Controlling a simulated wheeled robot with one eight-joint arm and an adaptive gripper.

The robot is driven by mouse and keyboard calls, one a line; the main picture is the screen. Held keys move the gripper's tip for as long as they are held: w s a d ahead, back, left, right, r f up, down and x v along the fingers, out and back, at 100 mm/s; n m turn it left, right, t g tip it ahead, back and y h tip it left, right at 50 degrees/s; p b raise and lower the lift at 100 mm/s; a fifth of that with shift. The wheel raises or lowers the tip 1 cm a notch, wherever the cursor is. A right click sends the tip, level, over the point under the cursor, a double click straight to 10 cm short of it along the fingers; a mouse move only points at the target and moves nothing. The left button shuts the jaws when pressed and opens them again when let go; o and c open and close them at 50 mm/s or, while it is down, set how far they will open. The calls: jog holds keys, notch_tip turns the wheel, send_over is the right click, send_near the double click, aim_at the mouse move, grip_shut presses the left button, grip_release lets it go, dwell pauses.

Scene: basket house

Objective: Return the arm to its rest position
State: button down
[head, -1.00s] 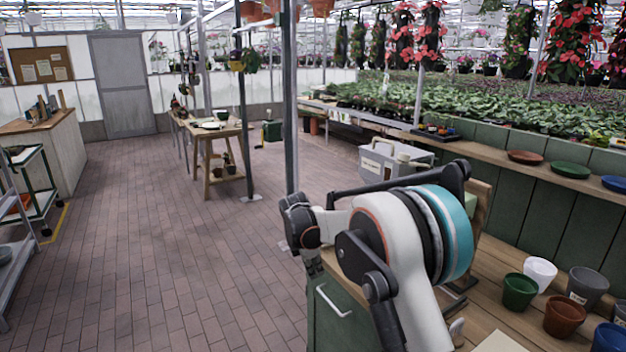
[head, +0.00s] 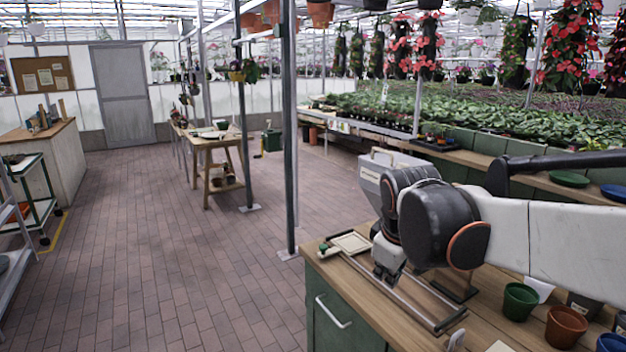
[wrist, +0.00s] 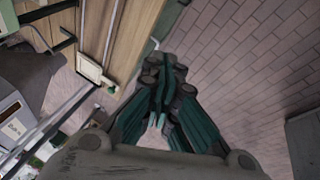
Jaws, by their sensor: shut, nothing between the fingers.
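My arm reaches in from the right edge of the head view, and its forearm lies over the wooden bench (head: 480,338). My gripper (head: 386,274) hangs at its end, pointing down near the bench's front left part. In the wrist view the dark green fingers of my gripper (wrist: 165,70) are brought together, with nothing between them. The bench top (wrist: 128,45) lies to their left and the brick floor (wrist: 240,45) to their right. The head view hides part of the fingers.
A grey lidded box (head: 372,182) stands behind my wrist. A light tray (head: 352,243) and a metal rail frame (head: 415,308) lie near my gripper. Pots, including a green one (head: 519,301) and a terracotta one (head: 566,326), stand at right. The brick floor (head: 180,230) at left is clear.

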jog(key=s+d+f+m, duration=0.1)
jog(key=s+m, duration=0.2)
jog(key=s, duration=0.3)
jog(key=s+d+f+m+t, duration=0.1)
jog(key=s+d+f+m, duration=0.1)
jog(key=s, duration=0.5)
jog(key=s+d+f+m+t, duration=0.1)
jog(key=s+d+m, duration=0.1)
jog(key=s+m, duration=0.2)
jog(key=shift+s+f+y, duration=0.3)
jog(key=shift+s, duration=0.9)
